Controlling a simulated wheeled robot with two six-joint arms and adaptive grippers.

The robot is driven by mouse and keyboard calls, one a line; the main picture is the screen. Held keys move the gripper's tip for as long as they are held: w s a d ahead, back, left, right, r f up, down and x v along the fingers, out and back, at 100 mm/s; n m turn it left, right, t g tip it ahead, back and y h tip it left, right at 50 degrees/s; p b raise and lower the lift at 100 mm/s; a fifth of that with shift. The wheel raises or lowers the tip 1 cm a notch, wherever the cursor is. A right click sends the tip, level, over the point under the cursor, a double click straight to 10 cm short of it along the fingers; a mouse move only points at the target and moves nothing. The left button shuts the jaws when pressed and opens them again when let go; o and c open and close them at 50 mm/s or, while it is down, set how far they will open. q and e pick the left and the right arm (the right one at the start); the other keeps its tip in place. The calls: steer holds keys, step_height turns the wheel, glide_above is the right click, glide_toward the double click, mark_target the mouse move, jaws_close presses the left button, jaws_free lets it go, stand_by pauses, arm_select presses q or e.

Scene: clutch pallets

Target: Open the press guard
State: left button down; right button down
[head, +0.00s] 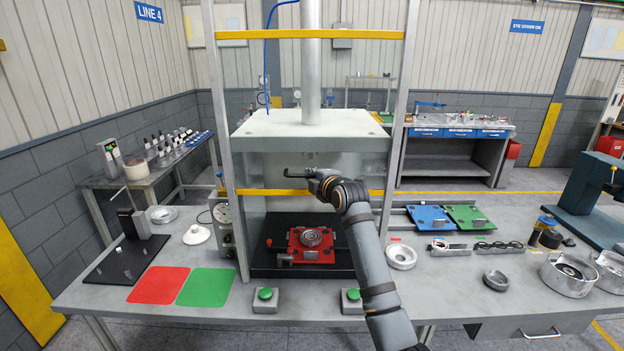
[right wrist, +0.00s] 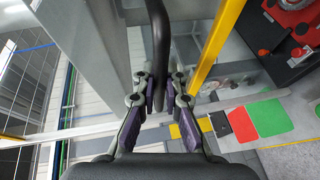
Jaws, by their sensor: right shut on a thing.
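The press guard is a clear panel between two grey posts, with a yellow upper bar (head: 310,34) and a yellow lower bar (head: 262,192). Its lower bar is well above the red pallet (head: 297,254) on the black press bed, with an open gap below it. The guard's black handle (head: 296,174) sits just above the lower bar. My right gripper (head: 313,179) is at the handle. In the right wrist view, its fingers (right wrist: 160,90) are shut on the dark handle bar (right wrist: 161,45), beside the yellow bar (right wrist: 222,40). My left gripper is not in view.
Red (head: 159,285) and green (head: 206,287) mats lie at the front left of the table. Two green buttons (head: 265,294) (head: 352,294) stand in front of the press. Blue (head: 431,218) and green (head: 468,217) pallets and metal rings (head: 401,257) lie to the right.

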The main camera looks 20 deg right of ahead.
steer(key=c, duration=1.4)
jaws_free()
steer(key=v, duration=1.2)
steer(key=shift+f, duration=0.1)
